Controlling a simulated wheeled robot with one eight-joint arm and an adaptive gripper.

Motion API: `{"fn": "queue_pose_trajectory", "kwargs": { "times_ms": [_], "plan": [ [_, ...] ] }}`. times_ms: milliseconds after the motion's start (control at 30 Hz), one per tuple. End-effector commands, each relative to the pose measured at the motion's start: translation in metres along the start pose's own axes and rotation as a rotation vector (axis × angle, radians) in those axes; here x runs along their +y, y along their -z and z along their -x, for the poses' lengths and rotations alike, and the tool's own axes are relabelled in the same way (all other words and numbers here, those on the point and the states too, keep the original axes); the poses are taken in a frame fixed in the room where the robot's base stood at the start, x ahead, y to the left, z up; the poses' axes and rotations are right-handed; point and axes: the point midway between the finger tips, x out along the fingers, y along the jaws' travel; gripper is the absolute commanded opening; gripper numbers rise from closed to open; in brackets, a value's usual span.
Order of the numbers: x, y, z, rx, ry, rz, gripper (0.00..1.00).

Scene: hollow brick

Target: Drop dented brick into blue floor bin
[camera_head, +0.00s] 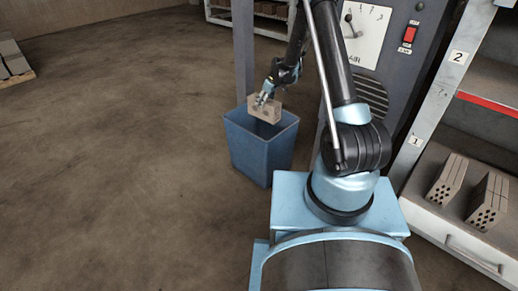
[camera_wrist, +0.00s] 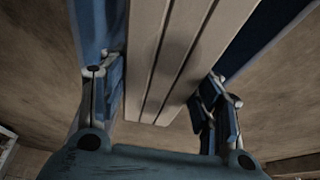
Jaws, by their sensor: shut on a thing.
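A grey-brown brick (camera_head: 263,108) hangs over the open top of the blue floor bin (camera_head: 258,150) in the head view. My gripper (camera_head: 266,99) is shut on it from above. In the wrist view the brick (camera_wrist: 180,60) shows long grooves along its face, and the fingers of my gripper (camera_wrist: 158,105) stand on both sides of it. Blue bin walls (camera_wrist: 92,30) show beyond the brick at left and right. The brick's lower end is near the bin's rim; I cannot tell how far inside it is. No dent can be made out.
A grey machine panel (camera_head: 395,60) with a dial and a red switch stands right of the bin, behind my arm. A shelf at right holds hollow bricks (camera_head: 447,180). A grey post (camera_head: 243,50) rises behind the bin.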

Motion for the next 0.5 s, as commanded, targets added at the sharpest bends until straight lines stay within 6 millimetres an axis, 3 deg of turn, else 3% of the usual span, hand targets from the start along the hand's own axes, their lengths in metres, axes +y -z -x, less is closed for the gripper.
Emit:
{"fn": "queue_pose_trajectory", "kwargs": {
  "times_ms": [167, 200, 267, 500],
  "plan": [
    [0.0, 0.0003, 0.0002, 0.001, 0.0, 0.0, 0.0],
    [0.0, 0.0003, 0.0002, 0.001, 0.0, 0.0, 0.65],
    [0.0, 0.0002, 0.0002, 0.001, 0.0, 0.0, 0.78],
    [0.0, 0.0002, 0.0001, 0.0, 0.0, 0.0, 0.81]
  ]
}}
